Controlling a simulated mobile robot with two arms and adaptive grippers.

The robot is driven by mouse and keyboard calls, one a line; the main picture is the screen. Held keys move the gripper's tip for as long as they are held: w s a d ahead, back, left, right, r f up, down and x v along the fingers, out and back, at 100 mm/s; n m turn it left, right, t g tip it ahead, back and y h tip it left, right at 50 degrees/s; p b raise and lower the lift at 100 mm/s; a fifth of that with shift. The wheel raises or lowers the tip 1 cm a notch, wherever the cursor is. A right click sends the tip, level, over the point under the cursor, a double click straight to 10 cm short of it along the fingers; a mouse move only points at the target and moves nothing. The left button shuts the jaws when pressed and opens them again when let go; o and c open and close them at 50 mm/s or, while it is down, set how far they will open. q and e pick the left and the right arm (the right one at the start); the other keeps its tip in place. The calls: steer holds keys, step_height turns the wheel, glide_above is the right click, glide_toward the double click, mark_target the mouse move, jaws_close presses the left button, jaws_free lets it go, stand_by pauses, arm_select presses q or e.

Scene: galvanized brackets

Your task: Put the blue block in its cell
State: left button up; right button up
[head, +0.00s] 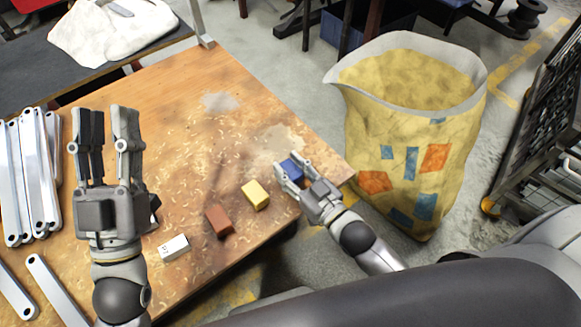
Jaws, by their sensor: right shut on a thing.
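The blue block (290,169) is between the fingers of my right gripper (291,173), near the right edge of the wooden table (200,75). My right gripper is shut on it, and the fingers cover part of its sides. I cannot tell whether the block touches the table. My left gripper (106,125) is over the left part of the table, fingers pointing away, with a gap between them and nothing visible in it. I see no clear cell or divided holder in this view.
A yellow block (256,195), a brown block (219,221) and a white block (174,247) lie in a diagonal row by the front edge. Several galvanized brackets (30,170) lie at left. A large yellow sack (410,150) stands beyond the right edge. The table's middle is mostly clear.

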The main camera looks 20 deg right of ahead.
steer(key=shift+f, duration=0.1)
steer(key=o, duration=1.1)
